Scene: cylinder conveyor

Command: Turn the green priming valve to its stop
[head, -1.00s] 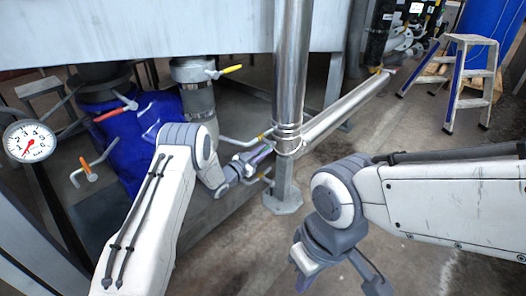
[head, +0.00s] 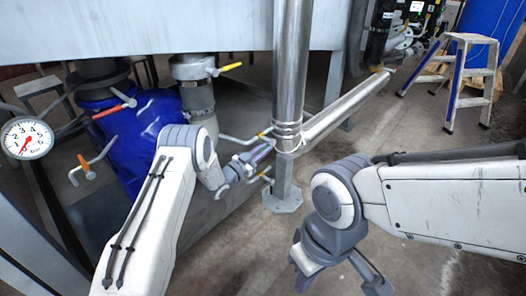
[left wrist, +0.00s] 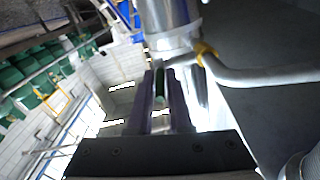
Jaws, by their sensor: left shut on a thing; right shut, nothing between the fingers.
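The green valve handle (left wrist: 161,84) shows as a narrow green piece between the two fingers in the left wrist view. My left gripper (left wrist: 160,97) is shut on it, beside a shiny steel pipe. In the head view my left gripper (head: 262,153) reaches the foot of the vertical steel pipe (head: 291,70), and the green handle is hidden there. My right gripper (head: 305,280) is shut and empty, hanging low over the floor at the bottom centre; its fingertips are partly cut off.
A pressure gauge (head: 26,138) with a red needle is at the far left. A yellow-ended lever (head: 240,140) lies close to my left gripper.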

